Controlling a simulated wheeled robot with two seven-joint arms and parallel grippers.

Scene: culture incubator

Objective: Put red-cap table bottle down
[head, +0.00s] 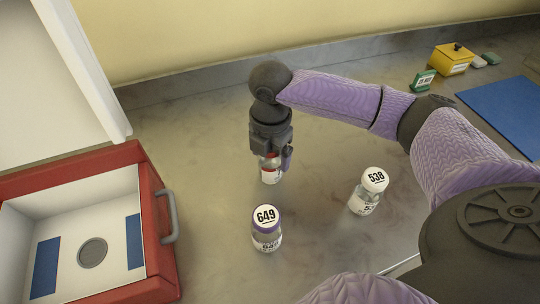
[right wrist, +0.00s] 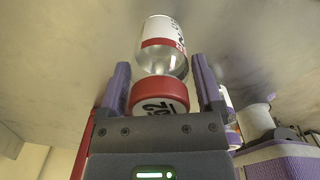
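The red-cap bottle (head: 271,175) is upright at the middle of the metal table. Its red cap, with a white numbered label, shows in the right wrist view (right wrist: 158,92); the number is only partly readable. My right gripper (head: 275,155) points down over it, with the purple fingers (right wrist: 163,75) on either side of the cap and neck. A narrow gap shows between fingers and bottle, so the gripper looks open around it. The bottle's base appears to be at the table surface. The gripper hides the cap in the head view. My left gripper is not in view.
Bottle 649 (head: 267,240), purple-ringed, stands in front; white-capped bottle 538 (head: 367,200) stands to the right. A yellow box (head: 452,62) and blue mat (head: 500,112) lie at far right.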

